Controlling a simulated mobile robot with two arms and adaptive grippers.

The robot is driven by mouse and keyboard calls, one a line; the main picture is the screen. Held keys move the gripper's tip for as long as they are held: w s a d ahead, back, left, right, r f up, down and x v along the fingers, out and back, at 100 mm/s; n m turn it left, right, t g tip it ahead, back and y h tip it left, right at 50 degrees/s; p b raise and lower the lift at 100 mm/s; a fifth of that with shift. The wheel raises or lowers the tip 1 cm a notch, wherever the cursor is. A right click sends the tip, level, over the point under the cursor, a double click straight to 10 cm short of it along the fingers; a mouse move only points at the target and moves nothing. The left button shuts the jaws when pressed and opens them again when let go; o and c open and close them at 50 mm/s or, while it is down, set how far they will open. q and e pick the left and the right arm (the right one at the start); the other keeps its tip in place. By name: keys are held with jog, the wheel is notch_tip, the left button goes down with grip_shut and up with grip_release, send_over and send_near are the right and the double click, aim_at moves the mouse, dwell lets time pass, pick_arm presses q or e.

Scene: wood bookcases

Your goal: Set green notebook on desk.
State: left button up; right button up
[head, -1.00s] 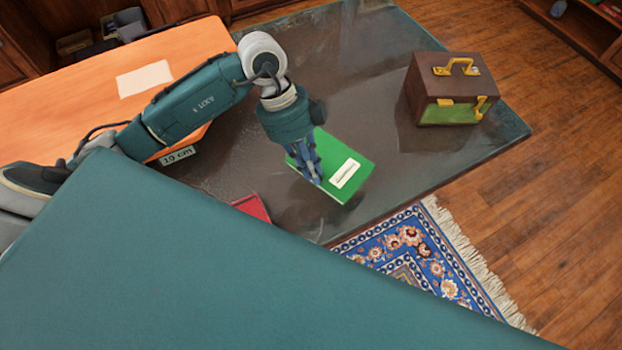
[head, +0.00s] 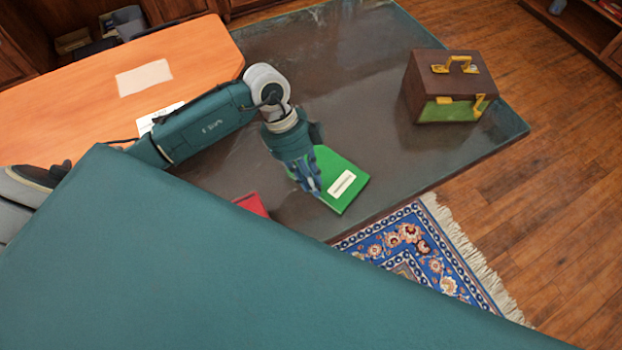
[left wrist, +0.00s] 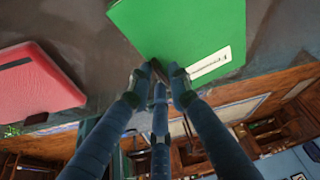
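The green notebook (head: 338,188) with a white label is over the dark glossy desk top (head: 340,70), near its front edge. My left gripper (head: 308,188) comes down at the notebook's left side. In the left wrist view, the fingers (left wrist: 160,78) close together on the near edge of the green notebook (left wrist: 180,30). The fingertips partly hide that edge, and I cannot tell whether the notebook touches the surface beneath. My right gripper is not in view.
A red notebook (head: 251,204) lies left of the gripper and also shows in the left wrist view (left wrist: 38,82). A brown box (head: 440,82) with yellow handles stands at the right. An orange wooden surface (head: 80,90) is at the left. The dark top's middle is clear.

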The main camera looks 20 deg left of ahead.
pick_arm(q)
jog(key=shift+o, duration=0.3)
jog(key=shift+r, duration=0.15)
jog(key=b+v, duration=0.1)
jog(key=v, duration=1.1)
jog(key=shift+s, duration=0.1)
